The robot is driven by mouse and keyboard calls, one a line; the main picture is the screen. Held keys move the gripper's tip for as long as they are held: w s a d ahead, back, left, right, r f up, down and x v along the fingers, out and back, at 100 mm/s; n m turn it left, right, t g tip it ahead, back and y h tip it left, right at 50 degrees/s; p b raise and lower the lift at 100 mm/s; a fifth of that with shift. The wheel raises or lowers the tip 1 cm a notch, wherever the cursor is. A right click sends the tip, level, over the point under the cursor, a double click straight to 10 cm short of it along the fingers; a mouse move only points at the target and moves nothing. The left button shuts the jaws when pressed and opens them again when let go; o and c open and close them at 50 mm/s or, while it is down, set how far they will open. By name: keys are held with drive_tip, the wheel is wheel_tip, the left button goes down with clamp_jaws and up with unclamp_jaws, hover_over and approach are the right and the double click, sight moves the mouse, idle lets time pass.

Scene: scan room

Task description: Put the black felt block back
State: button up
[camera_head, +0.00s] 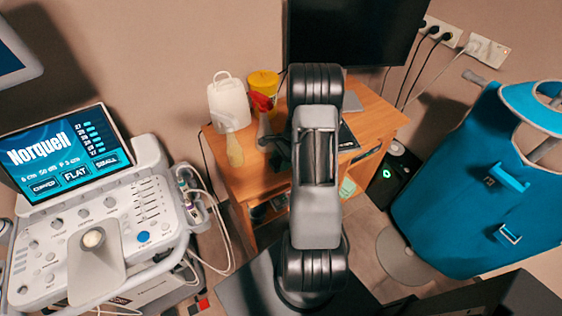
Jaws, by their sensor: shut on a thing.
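My arm rises through the middle of the view and reaches over the wooden desk (235,184). My gripper (281,148) shows only as small dark parts just left of the arm, above the desk. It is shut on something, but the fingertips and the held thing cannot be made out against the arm. I cannot pick out the black felt block with certainty. A flat black thing (347,136) lies on the desk right of my arm, partly hidden by it.
A black monitor (350,35) is behind. An ultrasound machine (100,225) stands left, a blue apron (475,195) right.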

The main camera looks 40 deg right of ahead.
drive_tip(key=shift+f, duration=0.7)
drive_tip(key=o, duration=0.8)
drive_tip(key=shift+d+r, duration=0.1)
